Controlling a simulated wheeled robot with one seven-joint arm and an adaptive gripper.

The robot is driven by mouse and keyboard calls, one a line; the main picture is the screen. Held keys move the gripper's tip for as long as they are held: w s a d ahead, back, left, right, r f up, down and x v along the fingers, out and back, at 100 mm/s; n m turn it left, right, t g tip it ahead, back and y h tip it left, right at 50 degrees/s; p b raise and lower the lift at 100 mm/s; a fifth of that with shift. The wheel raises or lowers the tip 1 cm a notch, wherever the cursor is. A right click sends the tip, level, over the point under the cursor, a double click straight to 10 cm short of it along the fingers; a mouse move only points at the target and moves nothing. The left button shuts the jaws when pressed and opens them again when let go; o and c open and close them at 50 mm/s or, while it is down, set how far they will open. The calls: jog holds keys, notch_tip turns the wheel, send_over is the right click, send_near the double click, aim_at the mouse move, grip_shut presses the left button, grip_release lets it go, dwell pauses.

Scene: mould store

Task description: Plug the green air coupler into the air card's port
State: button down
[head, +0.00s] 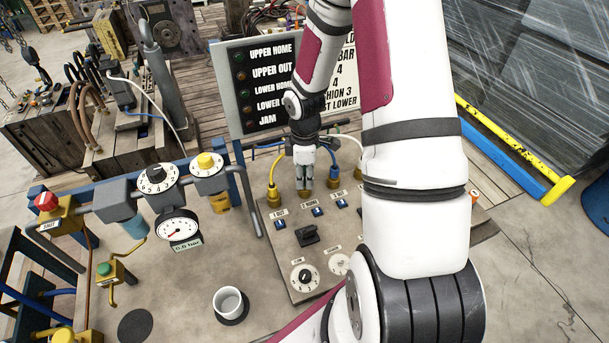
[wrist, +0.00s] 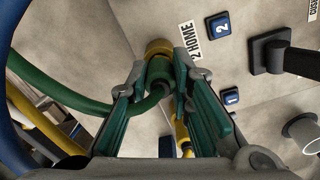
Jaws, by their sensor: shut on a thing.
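My gripper (head: 304,178) is over the air card (head: 283,250), a beige panel with several ports, blue numbered tags and knobs. In the wrist view its fingers (wrist: 160,88) are shut on the green air coupler (wrist: 158,72), whose green hose (wrist: 60,85) curves off to the left. The coupler's far end lines up with a brass port (wrist: 158,46) beside the "2 HOME" label (wrist: 188,40); they look touching, but I cannot tell how deep it sits. A yellow coupler (head: 273,193) stands in the port to the left, and a blue-hosed brass one (head: 333,177) to the right.
A sign board (head: 266,85) stands behind the card. A cup (head: 229,303) stands in front. My arm hides the card's right part.

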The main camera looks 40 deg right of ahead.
jog(key=shift+f, duration=0.2)
jog(key=c, duration=1)
grip_release()
jog(key=shift+o, duration=0.2)
jog(key=shift+r, duration=0.15)
jog(key=shift+r+p, duration=1.65)
jog(key=shift+r, duration=2)
